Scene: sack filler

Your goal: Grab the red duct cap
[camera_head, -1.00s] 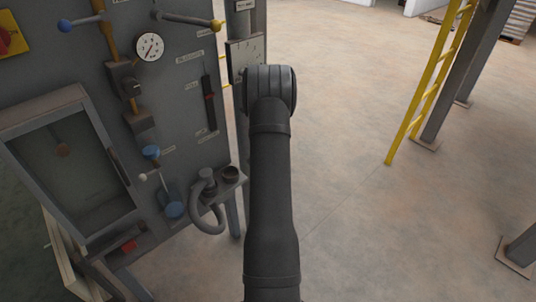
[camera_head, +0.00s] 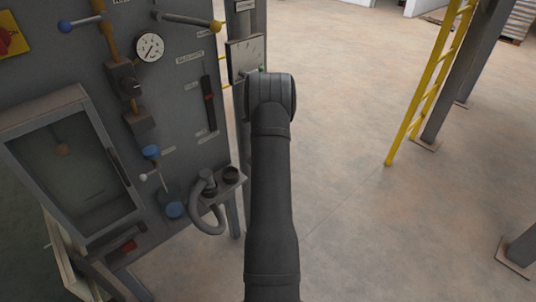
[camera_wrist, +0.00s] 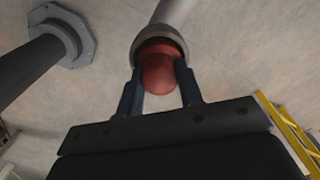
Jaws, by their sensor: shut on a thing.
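The red duct cap (camera_wrist: 158,70) sits at the end of a pale grey duct with a darker collar (camera_wrist: 158,40) in the wrist view. My gripper (camera_wrist: 159,82) has one blue-grey finger on each side of the cap and is shut on it. The cap is still against the collar; I cannot tell whether it is seated or loose. In the head view my arm hides the gripper, and the red duct cap does not show there.
A grey panel with a gauge (camera_head: 150,47), levers and a hinged window (camera_head: 75,165) stands at the left. A yellow ladder (camera_head: 428,85) and steel post are at the right. The floor between is clear.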

